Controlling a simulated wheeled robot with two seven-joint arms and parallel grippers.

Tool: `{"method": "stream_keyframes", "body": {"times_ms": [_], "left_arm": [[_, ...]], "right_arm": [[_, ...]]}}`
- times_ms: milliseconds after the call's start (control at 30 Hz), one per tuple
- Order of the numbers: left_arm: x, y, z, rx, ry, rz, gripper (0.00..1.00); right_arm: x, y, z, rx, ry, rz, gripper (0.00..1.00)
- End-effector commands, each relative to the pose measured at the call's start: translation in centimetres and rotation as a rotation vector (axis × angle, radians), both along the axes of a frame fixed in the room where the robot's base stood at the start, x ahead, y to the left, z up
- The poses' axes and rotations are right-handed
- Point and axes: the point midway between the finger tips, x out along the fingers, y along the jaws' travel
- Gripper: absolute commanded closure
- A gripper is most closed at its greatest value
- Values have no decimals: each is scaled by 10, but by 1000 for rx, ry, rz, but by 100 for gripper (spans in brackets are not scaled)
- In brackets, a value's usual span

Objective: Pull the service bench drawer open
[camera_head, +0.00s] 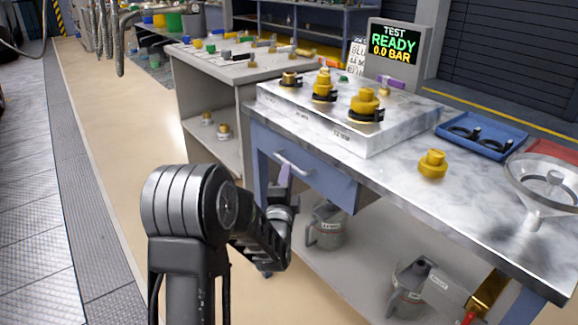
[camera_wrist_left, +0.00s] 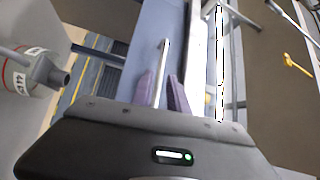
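The service bench's blue drawer (camera_head: 325,183) sits below the marble-look top at the bench's left end. Its front looks flush under the top, so it appears shut. A silver bar handle (camera_head: 291,162) runs across the front; the handle also shows in the left wrist view (camera_wrist_left: 164,58). My left gripper (camera_head: 286,172) is at the handle, partly hidden by its own wrist in the head view. In the left wrist view its two purple fingers (camera_wrist_left: 160,82) stand apart on either side of the bar, with visible gaps. My right gripper is not in view.
On the bench top (camera_head: 400,175) are a block with yellow caps (camera_head: 365,103), a loose yellow cap (camera_head: 432,163), a blue tray (camera_head: 484,134) and a funnel (camera_head: 545,185). Jugs (camera_head: 328,226) stand on the lower shelf. A grey cart (camera_head: 210,105) is at the left. Floor left of it is clear.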

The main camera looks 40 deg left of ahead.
Motion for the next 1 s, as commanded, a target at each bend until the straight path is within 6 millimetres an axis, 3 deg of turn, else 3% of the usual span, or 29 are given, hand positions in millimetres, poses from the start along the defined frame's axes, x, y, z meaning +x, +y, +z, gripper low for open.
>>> {"method": "stream_keyframes", "body": {"times_ms": [300,667,900,1000], "left_arm": [[39,21,5,-1,0,0,80],[44,24,7,-1,0,0,80],[44,24,7,-1,0,0,100],[44,24,7,-1,0,0,100]], "right_arm": [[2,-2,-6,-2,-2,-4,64],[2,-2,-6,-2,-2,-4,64],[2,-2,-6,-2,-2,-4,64],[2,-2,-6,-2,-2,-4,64]]}}
